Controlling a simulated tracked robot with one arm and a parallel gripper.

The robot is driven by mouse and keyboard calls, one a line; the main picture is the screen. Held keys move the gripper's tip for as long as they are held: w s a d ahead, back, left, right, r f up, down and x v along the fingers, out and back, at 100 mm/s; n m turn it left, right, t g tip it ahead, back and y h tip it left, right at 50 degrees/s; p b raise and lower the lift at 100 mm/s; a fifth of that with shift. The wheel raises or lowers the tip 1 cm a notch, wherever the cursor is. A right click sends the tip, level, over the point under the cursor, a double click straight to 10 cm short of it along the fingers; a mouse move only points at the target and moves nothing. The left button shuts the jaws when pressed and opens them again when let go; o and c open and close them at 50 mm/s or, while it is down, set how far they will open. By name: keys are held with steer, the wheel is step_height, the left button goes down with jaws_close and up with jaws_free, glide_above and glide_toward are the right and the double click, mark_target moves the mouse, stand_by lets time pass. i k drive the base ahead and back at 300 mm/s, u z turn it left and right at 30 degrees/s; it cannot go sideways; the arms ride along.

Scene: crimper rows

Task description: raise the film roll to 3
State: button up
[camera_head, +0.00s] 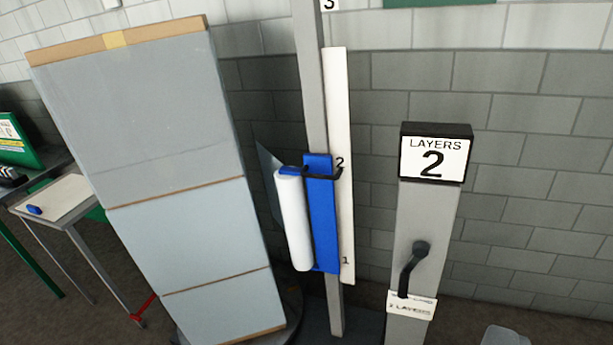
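The white film roll (293,220) hangs nearly upright on a blue carriage (320,220) on a grey mast (314,90). A dark handle (325,175) juts from the carriage's top. A white scale strip (338,100) behind the mast bears a 1 low down and a 2 beside the top of the carriage. A 3 (329,4) shows at the top edge of the view. The carriage's top is level with about the 2. A sheet of clear film (269,180) reaches left from the roll. My gripper is not in view.
A tall wrapped stack (160,150) stands left of the roll on a dark round base. A grey post (420,230) at right bears a "LAYERS 2" sign, a dark lever and a "2 LAYERS" tag. A small table (65,195) stands far left. A brick wall closes the back.

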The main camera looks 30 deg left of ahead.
mark_target(317, 169)
steer(key=u, duration=0.15)
steer(key=i, duration=1)
steer(key=z, duration=0.3)
